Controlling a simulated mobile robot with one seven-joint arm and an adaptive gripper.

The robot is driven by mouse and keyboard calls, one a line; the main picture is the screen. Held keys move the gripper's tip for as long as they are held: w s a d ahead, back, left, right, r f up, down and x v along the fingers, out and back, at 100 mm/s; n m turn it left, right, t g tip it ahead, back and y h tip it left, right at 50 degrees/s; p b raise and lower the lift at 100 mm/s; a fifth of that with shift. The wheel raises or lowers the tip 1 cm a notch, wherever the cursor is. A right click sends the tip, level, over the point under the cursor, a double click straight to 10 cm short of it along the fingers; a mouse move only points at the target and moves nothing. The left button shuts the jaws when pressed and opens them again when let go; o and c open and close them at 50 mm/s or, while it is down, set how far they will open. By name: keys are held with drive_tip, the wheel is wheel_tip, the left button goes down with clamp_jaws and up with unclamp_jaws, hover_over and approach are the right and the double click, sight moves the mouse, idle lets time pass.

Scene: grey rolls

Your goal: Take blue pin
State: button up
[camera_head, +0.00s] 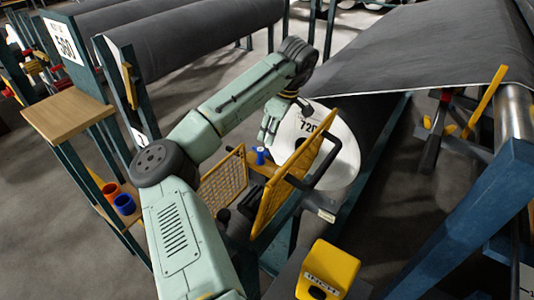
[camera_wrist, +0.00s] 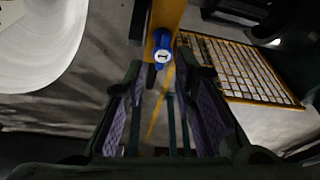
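The blue pin (camera_head: 260,156) stands on a yellow bar beside the yellow mesh guards. In the wrist view the blue pin (camera_wrist: 161,43) has a white face with a dark mark and sits just beyond my fingertips, near their midline. My gripper (camera_wrist: 160,82) is open, with its purple-lined fingers apart and nothing between them. In the head view my gripper (camera_head: 271,124) is above the pin and close to the white roll end, apart from the pin.
Yellow mesh guards (camera_head: 290,172) stand close beside the pin. The white roll end (camera_head: 335,165) is right of my gripper. Red (camera_head: 111,191) and blue (camera_head: 124,204) cups sit on a low wooden shelf at left. A yellow box (camera_head: 328,270) stands in front.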

sight(263, 150)
drive_tip(key=x, duration=0.3)
drive_tip(key=shift+a+f, duration=0.25)
drive_tip(key=shift+f, duration=0.1)
drive_tip(key=shift+p+x, duration=1.1)
drive_tip(key=shift+x, duration=1.8)
drive_tip(key=shift+s+d, duration=0.1)
drive_tip(key=shift+d, duration=0.05)
drive_tip(key=shift+c, duration=0.5)
clamp_jaws()
